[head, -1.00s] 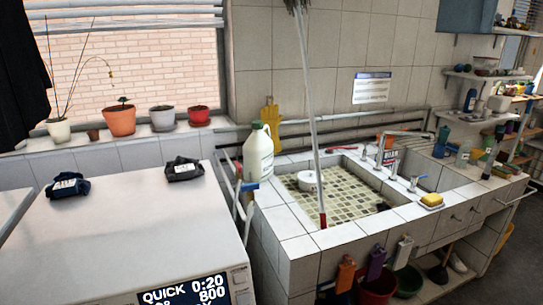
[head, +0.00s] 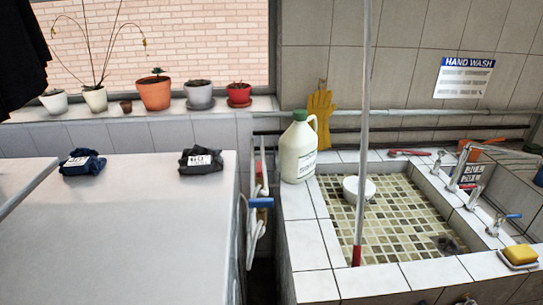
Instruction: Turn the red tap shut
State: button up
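No tap is plainly red all over. A small red part (head: 258,172) shows on the pale pipework in the gap between the white machine and the sink, just above a blue lever handle (head: 260,202). A long red item (head: 408,153) lies on the tiled ledge behind the basin, beside a metal tap (head: 439,160); I cannot tell whether they are joined. A blue-handled tap (head: 505,222) stands on the basin's right side. Whether any tap is running is not clear. My gripper is not in view.
The white machine top (head: 130,230) fills the left, with two dark cloth bundles on it. A white jug (head: 298,148) stands on the sink's (head: 310,243) left corner. A yellow sponge (head: 520,254) lies right.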

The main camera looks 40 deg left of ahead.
aim_at(259, 173)
jog(key=u, duration=0.45)
jog(key=i, duration=0.65)
jog(key=u, duration=1.15)
jog(key=i, duration=0.4)
jog(key=u, duration=0.4)
